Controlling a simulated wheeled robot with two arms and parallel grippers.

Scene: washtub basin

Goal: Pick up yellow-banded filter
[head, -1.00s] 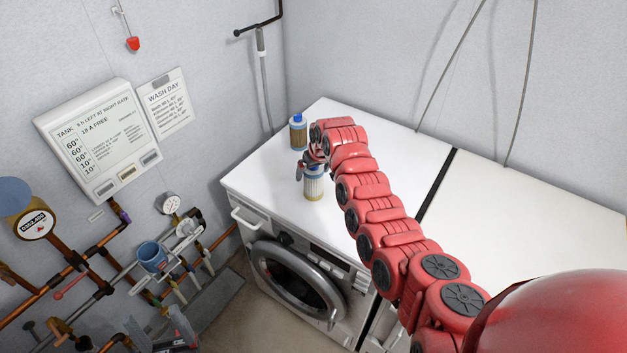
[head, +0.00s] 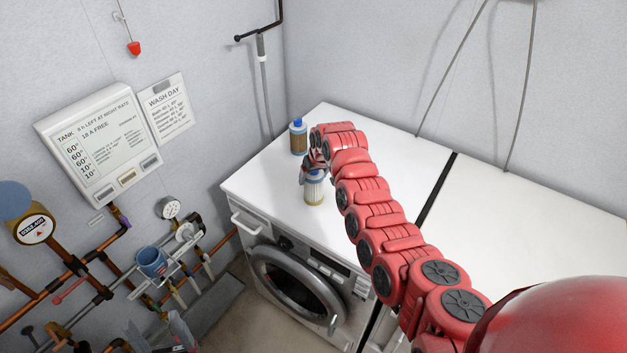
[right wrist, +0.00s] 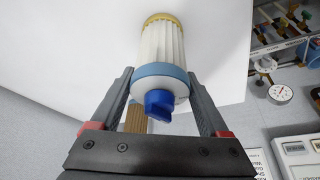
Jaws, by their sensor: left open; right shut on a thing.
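The yellow-banded filter (head: 314,190) has a white pleated body and stands upright on the white washing machine top, near its front edge. In the right wrist view the filter (right wrist: 163,45) shows a yellow band at its far end, a blue collar and a blue cap nearest the camera. My right gripper (head: 314,168) comes down on it from above. In the right wrist view its fingers (right wrist: 160,82) are shut on the blue collar, one on each side. My left gripper (head: 178,332) is partly in view at the bottom left, open, away from the filter.
A brown filter with a blue cap (head: 298,138) stands behind the held one. The white top (head: 265,180) is clear to the left.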

